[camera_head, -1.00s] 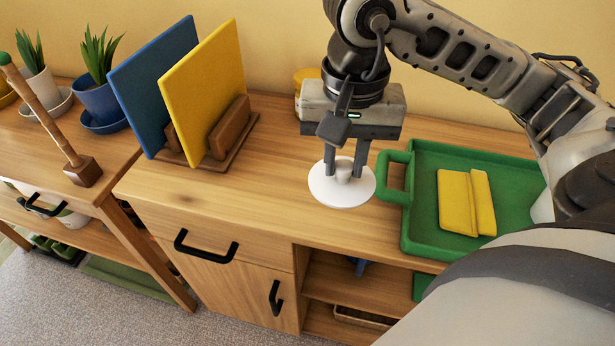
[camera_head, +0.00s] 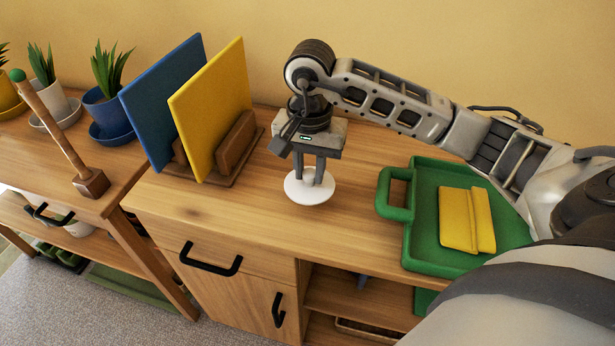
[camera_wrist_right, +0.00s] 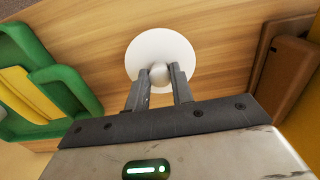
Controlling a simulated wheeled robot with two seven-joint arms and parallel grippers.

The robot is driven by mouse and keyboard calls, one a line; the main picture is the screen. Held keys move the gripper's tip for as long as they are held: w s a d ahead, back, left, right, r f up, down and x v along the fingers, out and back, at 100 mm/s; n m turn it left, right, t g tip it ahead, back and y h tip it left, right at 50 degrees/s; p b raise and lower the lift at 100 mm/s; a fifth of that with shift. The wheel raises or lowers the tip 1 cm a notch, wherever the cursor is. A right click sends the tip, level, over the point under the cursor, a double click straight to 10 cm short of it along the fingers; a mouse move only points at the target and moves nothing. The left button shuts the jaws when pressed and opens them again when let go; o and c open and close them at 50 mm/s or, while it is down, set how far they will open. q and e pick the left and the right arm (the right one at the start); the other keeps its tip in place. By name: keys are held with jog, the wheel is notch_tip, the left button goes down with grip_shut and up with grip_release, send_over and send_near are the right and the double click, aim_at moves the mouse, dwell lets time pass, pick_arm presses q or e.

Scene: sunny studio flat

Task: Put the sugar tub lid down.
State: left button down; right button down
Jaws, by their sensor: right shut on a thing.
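The sugar tub lid (camera_head: 310,194) is a white round disc with a small knob. My right gripper (camera_head: 310,178) points down and is shut on the knob, over the wooden cabinet top between the board rack and the green tray. In the right wrist view the lid (camera_wrist_right: 160,48) lies flat beyond my gripper (camera_wrist_right: 159,80), with a finger on each side of the knob. It is at or just above the wood; I cannot tell whether it touches. My left gripper is not in view.
A green tray (camera_head: 392,213) with a folded yellow cloth (camera_head: 466,220) stands on the right. A wooden rack (camera_head: 236,144) holds a blue board (camera_head: 165,95) and a yellow board (camera_head: 211,105) on the left. The cabinet top (camera_head: 225,205) in front of the lid is clear.

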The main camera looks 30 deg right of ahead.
aim_at(308, 170)
jog(key=shift+w+f, duration=0.25)
jog(key=shift+f, duration=0.1)
notch_tip(308, 170, down, 2)
jog(key=shift+f+p, duration=0.2)
jog(key=shift+p, duration=0.25)
jog(key=shift+f, duration=0.5)
jog(key=c, duration=1.2)
grip_release()
jog(key=shift+r, duration=0.2)
jog(key=shift+w+r, duration=0.1)
jog(key=shift+r, duration=0.25)
notch_tip(308, 170, up, 10)
jog(key=shift+f+b, duration=0.1)
jog(key=shift+b, duration=0.4)
jog(key=shift+r, duration=0.75)
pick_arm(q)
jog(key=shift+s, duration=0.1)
pick_arm(e)
jog(key=shift+f, duration=0.1)
